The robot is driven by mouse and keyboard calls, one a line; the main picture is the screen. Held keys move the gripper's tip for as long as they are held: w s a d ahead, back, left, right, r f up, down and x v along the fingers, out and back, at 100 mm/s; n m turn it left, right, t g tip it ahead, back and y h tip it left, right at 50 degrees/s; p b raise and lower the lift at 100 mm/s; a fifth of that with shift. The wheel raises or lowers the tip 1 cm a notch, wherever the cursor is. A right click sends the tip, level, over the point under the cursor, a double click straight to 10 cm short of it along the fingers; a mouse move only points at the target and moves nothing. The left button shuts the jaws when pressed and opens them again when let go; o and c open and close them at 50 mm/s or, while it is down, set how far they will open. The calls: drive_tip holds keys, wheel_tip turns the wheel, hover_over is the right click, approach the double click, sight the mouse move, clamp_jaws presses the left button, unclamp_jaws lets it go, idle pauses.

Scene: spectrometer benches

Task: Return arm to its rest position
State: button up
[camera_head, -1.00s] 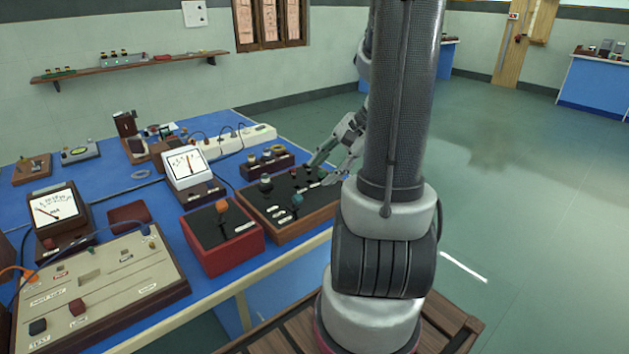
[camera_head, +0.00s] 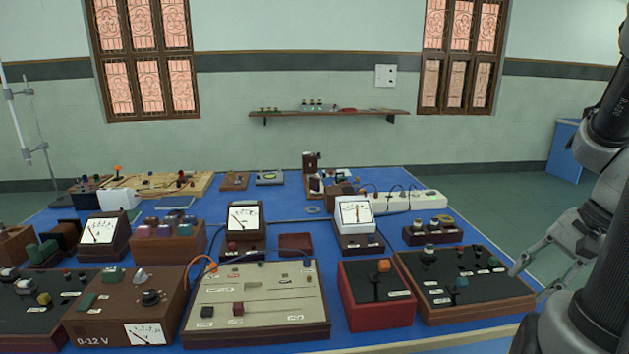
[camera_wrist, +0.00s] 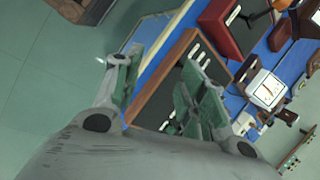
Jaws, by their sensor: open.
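My gripper (camera_head: 527,277) is at the right edge of the head view, beside the right end of the blue bench (camera_head: 397,322). Its grey fingers are apart and I see nothing between them. In the wrist view my gripper (camera_wrist: 152,88) is open, with its green-padded fingers spread on either side of the bench edge and a wooden-framed black box (camera_wrist: 150,108). That box (camera_head: 436,307) also shows in the head view, just left of the fingers. I cannot tell whether a finger touches it. My arm fills the right side of the head view.
A red box with an orange knob (camera_head: 380,318) and a beige panel (camera_head: 262,317) stand along the bench's front. Meters, a white power strip (camera_head: 411,201) and several boxes crowd the bench. Open green floor (camera_head: 500,199) lies to the right. A wall shelf (camera_head: 330,113) is behind.

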drive_tip(key=s+a+r+n+t+h, duration=0.1)
drive_tip(key=a+r+n+h, duration=0.3)
drive_tip(key=a+r+n, duration=0.4)
drive_tip(key=shift+s+a+r+n+t, duration=0.3)
drive_tip(key=shift+s+r+n+t, duration=0.15)
drive_tip(key=shift+r+n, duration=1.6)
drive_tip(key=shift+f+n, duration=0.25)
drive_tip(key=shift+f, duration=0.05)
idle(4.8)
